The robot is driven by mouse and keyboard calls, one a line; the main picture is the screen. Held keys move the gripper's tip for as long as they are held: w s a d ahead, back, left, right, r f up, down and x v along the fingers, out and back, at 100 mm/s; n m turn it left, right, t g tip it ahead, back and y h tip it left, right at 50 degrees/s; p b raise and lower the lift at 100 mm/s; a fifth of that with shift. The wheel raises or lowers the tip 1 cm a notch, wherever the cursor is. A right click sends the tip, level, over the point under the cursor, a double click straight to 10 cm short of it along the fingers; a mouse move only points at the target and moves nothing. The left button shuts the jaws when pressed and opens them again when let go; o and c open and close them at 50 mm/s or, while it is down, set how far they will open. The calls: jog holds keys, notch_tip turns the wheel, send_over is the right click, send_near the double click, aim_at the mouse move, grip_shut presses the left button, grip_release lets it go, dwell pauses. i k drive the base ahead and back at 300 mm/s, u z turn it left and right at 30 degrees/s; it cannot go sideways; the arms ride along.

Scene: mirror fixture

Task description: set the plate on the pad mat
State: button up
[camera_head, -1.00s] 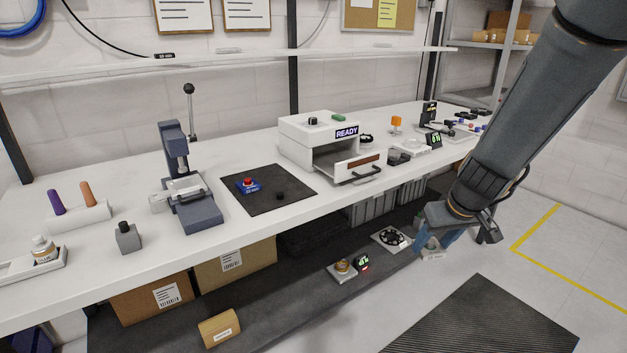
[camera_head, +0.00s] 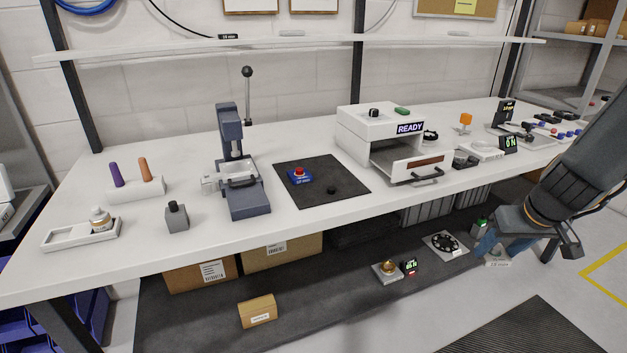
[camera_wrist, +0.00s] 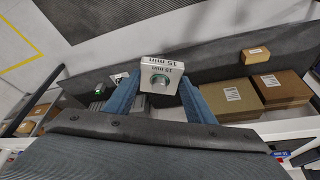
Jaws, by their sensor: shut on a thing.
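A silver plate marked "15 mm" (camera_wrist: 160,72), with a round greenish centre, is between the two blue fingers of my gripper (camera_wrist: 160,84) in the wrist view. My gripper is shut on it. In the head view my gripper (camera_head: 492,247) is at the lower right, in front of and below the bench edge, with the plate (camera_head: 498,262) partly showing beneath. A dark square mat (camera_head: 345,178), which looks like the pad mat, lies on the bench left of the READY box. A blue block with a red top (camera_head: 300,176) and a small black knob (camera_head: 331,190) stand on it.
A lever press (camera_head: 240,180) stands left of the mat. The READY box (camera_head: 365,135) with its drawer out (camera_head: 420,168) stands right of it. The bench front edge (camera_head: 300,226) lies between gripper and mat. Boxes and small devices sit below the bench.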

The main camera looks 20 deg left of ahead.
aim_at(334, 171)
jog(key=u, duration=1.25)
